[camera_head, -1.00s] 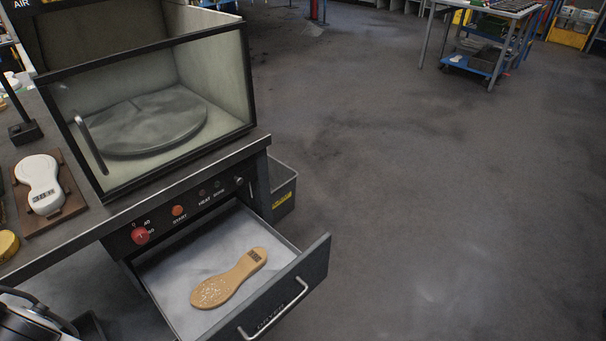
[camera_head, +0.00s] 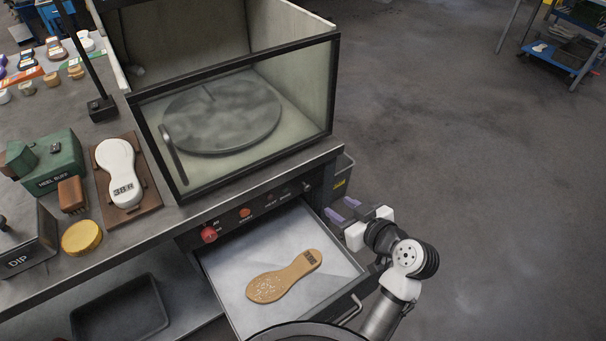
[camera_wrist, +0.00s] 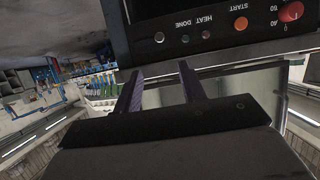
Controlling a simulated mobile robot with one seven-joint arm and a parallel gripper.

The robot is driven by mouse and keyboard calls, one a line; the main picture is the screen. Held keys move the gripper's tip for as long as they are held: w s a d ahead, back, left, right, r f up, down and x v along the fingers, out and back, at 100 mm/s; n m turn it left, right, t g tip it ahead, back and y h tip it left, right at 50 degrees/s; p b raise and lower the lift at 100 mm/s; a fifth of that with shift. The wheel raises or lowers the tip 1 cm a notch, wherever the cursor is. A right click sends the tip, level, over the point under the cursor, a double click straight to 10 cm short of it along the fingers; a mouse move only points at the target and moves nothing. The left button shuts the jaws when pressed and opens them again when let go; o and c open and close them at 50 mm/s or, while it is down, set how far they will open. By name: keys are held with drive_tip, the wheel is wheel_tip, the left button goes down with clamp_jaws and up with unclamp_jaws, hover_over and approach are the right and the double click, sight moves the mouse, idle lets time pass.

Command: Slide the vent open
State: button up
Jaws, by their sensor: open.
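My gripper (camera_head: 345,209) is open and empty, at the right end of the machine's front, above the right side of the open drawer. In the wrist view my gripper (camera_wrist: 160,82) has its two fingers apart below the dark control panel (camera_wrist: 220,25), seen upside down. The panel (camera_head: 255,210) in the head view carries a red knob (camera_head: 209,234), an orange START button (camera_head: 245,212) and the HEAT and DONE lights. A small knob (camera_head: 307,187) sits at its right end. I cannot tell which part is the vent.
The drawer (camera_head: 345,268) is pulled out with a tan sole (camera_head: 284,277) in it. Above is a glass-fronted chamber with a round turntable (camera_head: 221,111). A white sole (camera_head: 117,166) lies on a brown board on the bench.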

sight(308, 188)
drive_tip(key=p+x, duration=0.1)
drive_tip(key=x, duration=0.5)
drive_tip(key=p+x, duration=0.2)
drive_tip(key=x, duration=0.5)
drive_tip(key=shift+w+f, duration=0.1)
drive_tip(key=shift+f, duration=0.2)
clamp_jaws()
